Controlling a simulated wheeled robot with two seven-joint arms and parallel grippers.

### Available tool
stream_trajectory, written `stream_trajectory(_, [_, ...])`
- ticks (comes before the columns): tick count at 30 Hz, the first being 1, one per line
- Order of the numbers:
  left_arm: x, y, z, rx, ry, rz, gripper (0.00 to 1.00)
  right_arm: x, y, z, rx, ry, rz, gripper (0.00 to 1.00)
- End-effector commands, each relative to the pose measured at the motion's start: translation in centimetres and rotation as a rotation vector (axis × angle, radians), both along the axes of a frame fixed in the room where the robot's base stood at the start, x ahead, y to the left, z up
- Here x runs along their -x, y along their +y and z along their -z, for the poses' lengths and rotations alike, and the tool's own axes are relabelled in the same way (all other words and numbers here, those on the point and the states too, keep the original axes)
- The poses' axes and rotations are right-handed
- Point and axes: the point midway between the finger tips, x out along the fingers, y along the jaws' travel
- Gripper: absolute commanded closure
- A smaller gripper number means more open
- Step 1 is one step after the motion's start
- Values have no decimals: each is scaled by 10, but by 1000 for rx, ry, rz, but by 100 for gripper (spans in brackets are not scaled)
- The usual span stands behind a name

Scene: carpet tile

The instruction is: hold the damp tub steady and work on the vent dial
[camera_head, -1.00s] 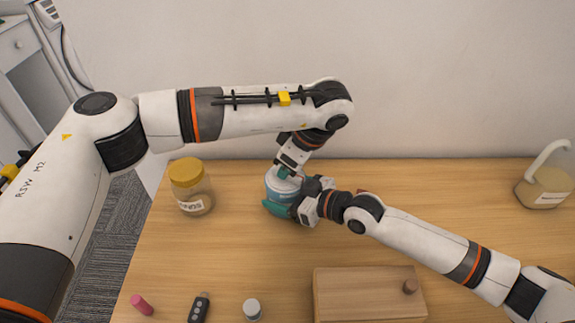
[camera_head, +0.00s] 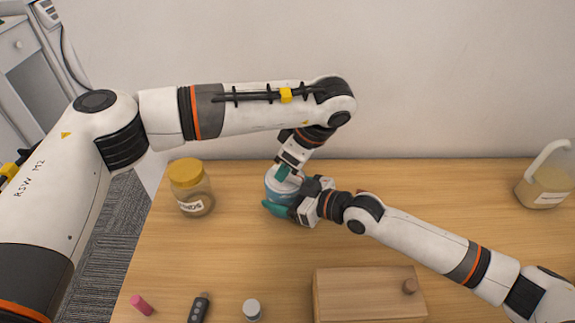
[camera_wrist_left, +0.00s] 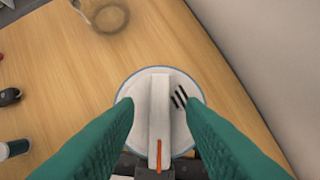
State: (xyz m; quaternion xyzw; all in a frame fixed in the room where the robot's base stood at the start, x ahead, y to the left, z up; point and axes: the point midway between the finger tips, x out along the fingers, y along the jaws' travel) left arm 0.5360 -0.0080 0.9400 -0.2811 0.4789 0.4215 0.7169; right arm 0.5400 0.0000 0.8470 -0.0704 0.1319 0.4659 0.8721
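The tub (camera_head: 277,189) is blue with a pale lid and stands upright on the table, left of centre. In the left wrist view its white lid (camera_wrist_left: 137,122) carries black marks. The vent dial (camera_wrist_left: 160,100) is a raised white bar across the lid with an orange line. My left gripper (camera_wrist_left: 158,105) is over the lid, its teal fingers apart on either side of the bar with gaps. In the head view this gripper (camera_head: 285,175) is partly hidden by its wrist. My right gripper (camera_head: 290,198) is shut around the tub's side from the right, hiding part of it.
A yellow-lidded jar (camera_head: 191,187) stands left of the tub. A wooden box (camera_head: 360,296) is front right, a jug (camera_head: 545,180) far right. A pink piece (camera_head: 141,305), dark remote (camera_head: 199,308) and small white-capped item (camera_head: 252,309) lie along the front.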

Motion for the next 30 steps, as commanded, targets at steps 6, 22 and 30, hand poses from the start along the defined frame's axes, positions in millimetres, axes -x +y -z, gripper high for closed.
stream_trajectory(6, [7, -15, -39, 2, -4, 2, 64, 0, 0, 0, 0, 2, -1, 49])
stream_trajectory(22, [21, -38, -104, 1, 0, 0, 64, 0, 0, 0, 0, 2, -1, 49])
stream_trajectory(30, [21, -38, -104, 1, 0, 0, 64, 0, 0, 0, -1, 1, -1, 49])
